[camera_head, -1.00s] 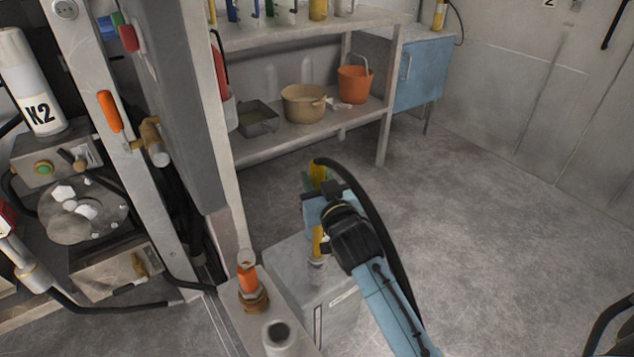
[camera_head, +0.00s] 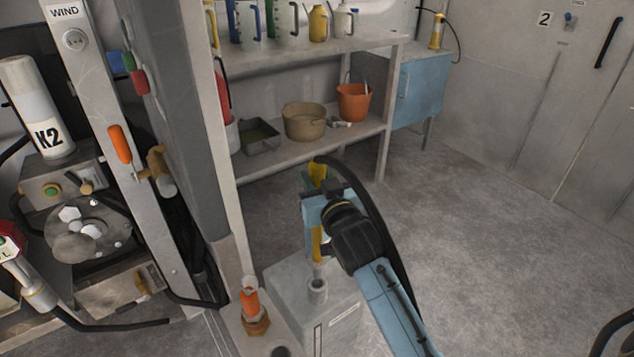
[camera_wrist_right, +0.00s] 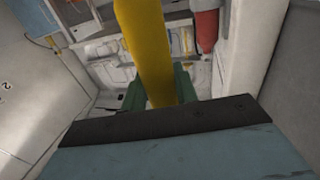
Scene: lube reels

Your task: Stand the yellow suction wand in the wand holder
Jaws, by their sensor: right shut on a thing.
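The yellow suction wand (camera_head: 317,241) hangs roughly upright in my right gripper (camera_head: 316,186), with a black hose curving from its top. In the right wrist view the wand (camera_wrist_right: 148,45) runs between the green fingers, which are shut on it. Its lower end is just above a short grey open tube (camera_head: 318,289), which looks like the wand holder, on a grey box. A small gap seems to separate them, but I cannot tell how well they line up in depth. My left gripper is not in view.
An orange-handled tool (camera_head: 250,300) stands in a brown fitting left of the grey box (camera_head: 300,285). A pillar (camera_head: 225,180) rises behind it. A shelf with a pan, pot and orange bucket (camera_head: 354,103) stands behind. The floor to the right is clear.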

